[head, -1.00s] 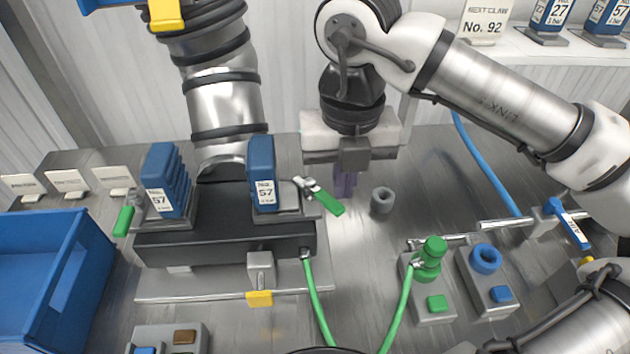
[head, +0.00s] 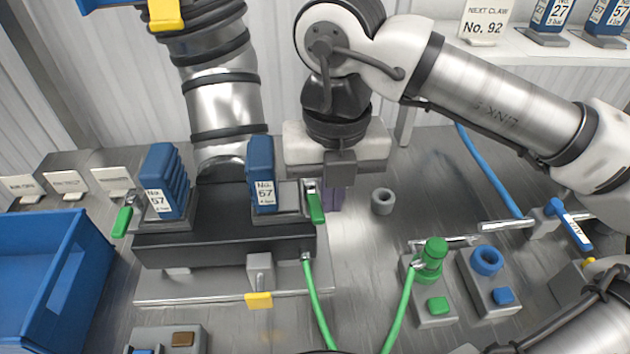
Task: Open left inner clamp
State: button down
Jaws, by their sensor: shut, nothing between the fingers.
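The black claw base (head: 220,243) stands left of centre under a metal column, with two blue claw pieces marked 57. The left blue claw (head: 165,180) and the right blue claw (head: 262,172) stand on grey blocks. A green-handled clamp (head: 123,221) is at the base's left end, and another green-handled clamp (head: 315,203) is at its right end. My gripper (head: 333,199) is shut and empty, pointing down just right of the right green handle.
A blue bin (head: 50,275) stands at the left. A grey ring (head: 382,201) lies right of my gripper. A green plug (head: 433,254) and a blue ring station (head: 486,262) stand further right, with a green hose (head: 318,310) in front. A yellow tab (head: 258,300) sits at the front.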

jog(key=shift+s+a+r, duration=0.1)
jog(key=shift+a, duration=0.15)
notch_tip(320, 180, up, 7)
jog(key=d+p, duration=0.1)
jog(key=p, duration=0.3)
jog(key=shift+d, duration=0.1)
dwell(0.5)
